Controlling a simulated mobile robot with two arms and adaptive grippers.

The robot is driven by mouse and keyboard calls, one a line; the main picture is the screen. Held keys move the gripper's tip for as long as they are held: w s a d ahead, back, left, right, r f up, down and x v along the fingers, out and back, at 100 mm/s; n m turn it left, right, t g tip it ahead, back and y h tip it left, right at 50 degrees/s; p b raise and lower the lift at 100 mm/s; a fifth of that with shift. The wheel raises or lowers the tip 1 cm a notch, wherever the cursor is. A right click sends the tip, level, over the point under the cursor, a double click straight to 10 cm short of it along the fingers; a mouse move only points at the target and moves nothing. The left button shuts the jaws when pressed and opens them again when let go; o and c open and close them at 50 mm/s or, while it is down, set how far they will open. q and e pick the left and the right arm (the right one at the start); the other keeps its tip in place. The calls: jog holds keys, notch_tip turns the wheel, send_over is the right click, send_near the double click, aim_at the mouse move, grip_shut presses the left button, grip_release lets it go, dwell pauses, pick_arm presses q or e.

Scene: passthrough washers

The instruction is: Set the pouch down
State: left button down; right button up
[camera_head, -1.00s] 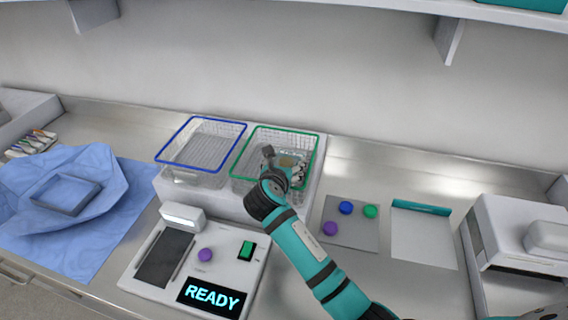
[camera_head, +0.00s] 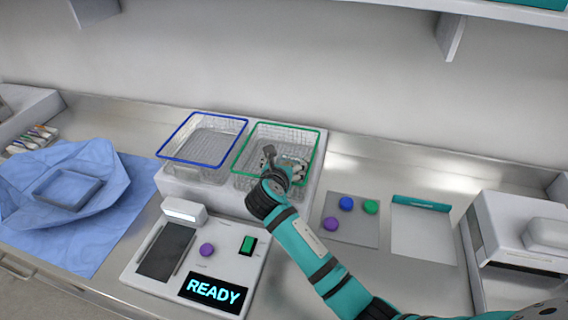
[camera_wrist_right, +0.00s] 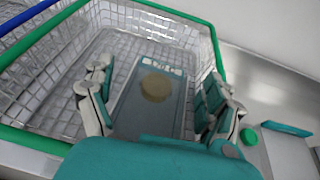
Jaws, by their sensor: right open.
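The pouch (camera_wrist_right: 150,112) is a flat, grey-blue rectangle with a round tan disc in it, seen in the right wrist view. It is inside the green-rimmed wire basket (camera_wrist_right: 48,140), over the mesh floor; whether it rests fully on the floor I cannot tell. My right gripper (camera_wrist_right: 156,100) is open, one finger on each side of the pouch. In the head view the right gripper (camera_head: 284,166) reaches down into the green-rimmed basket (camera_head: 285,127) and hides most of the pouch. My left gripper is not in view.
A blue-rimmed basket (camera_head: 204,163) stands directly left. In front is a device with a READY screen (camera_head: 214,292) and a purple knob. To the right are a grey mat (camera_head: 353,233) with coloured discs and a white machine (camera_head: 520,235). Blue cloth (camera_head: 95,240) covers the left counter.

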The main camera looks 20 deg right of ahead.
jog(key=r+b+v, duration=0.1)
jog(key=v, duration=1.1)
jog(key=shift+b, duration=0.35)
